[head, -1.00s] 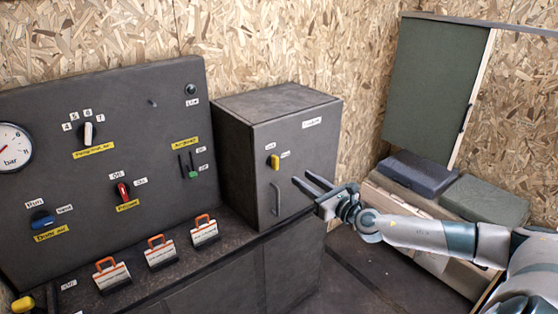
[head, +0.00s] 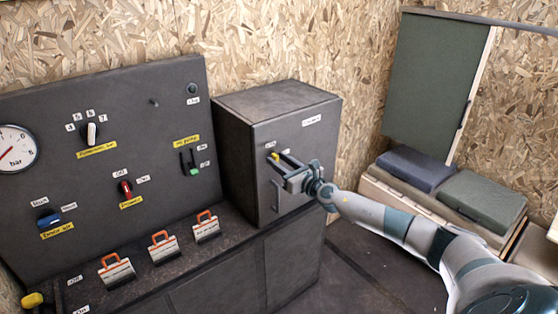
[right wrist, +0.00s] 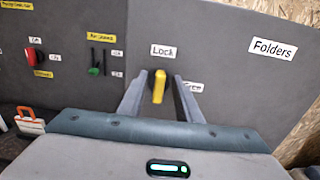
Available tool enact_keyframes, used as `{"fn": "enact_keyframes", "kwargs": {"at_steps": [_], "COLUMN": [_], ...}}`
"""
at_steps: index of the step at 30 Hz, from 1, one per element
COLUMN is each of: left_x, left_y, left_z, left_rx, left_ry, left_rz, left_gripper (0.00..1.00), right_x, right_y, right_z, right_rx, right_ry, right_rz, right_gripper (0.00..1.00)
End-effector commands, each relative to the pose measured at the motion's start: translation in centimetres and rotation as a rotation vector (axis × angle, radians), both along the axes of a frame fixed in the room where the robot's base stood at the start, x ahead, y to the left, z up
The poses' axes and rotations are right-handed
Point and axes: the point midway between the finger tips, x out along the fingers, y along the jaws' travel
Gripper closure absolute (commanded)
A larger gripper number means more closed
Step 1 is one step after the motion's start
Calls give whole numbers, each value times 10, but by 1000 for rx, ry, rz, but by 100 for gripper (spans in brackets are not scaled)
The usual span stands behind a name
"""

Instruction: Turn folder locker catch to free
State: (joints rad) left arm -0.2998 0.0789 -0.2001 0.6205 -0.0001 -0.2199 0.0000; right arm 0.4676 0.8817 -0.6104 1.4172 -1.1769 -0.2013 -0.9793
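The folder locker (head: 316,148) is a dark grey box on the bench, with a "Folders" label (right wrist: 272,49) in the right wrist view. Its yellow catch (right wrist: 159,86) stands upright beneath the "Lock" label (right wrist: 163,50); a second label, partly covered by a finger, sits at its lower right. My right gripper (right wrist: 159,98) is open, with one finger on each side of the catch; I cannot tell whether they touch it. In the head view the right gripper (head: 278,164) largely covers the catch. My left gripper is not in view.
A grey control panel (head: 110,120) with knobs and switches stands left of the locker. Several orange-handled tags (head: 164,250) lie along the bench. Dark folded items (head: 415,168) sit on a wooden box at right, below a green board (head: 432,85).

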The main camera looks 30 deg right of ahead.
Motion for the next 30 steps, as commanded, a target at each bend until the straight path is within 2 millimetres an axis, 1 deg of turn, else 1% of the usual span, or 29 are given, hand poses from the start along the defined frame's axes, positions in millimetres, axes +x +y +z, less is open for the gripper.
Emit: {"fn": "enact_keyframes", "kwargs": {"at_steps": [3, 10, 11, 12, 14, 15, 23, 30], "left_x": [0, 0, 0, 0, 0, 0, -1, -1], "left_y": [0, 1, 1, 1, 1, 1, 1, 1], "left_z": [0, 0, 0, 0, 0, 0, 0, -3], "left_rx": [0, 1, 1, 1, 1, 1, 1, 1], "left_ry": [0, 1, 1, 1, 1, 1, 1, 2], "left_rz": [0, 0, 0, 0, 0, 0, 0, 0], "left_gripper": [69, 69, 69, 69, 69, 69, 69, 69], "right_x": [3, 3, 3, 3, 3, 3, 3, 3], "right_y": [0, 0, 0, 0, 0, 0, 0, 0], "right_z": [1, 1, 0, 0, 0, 0, 0, -1], "right_rx": [0, 0, 0, 0, 0, 0, 6, 61], "right_ry": [-1, -1, -1, -1, -1, -1, 0, 5], "right_rz": [0, 0, 0, 0, 0, 0, 0, 1], "right_gripper": [69, 69, 71, 81, 95, 100, 100, 100]}}
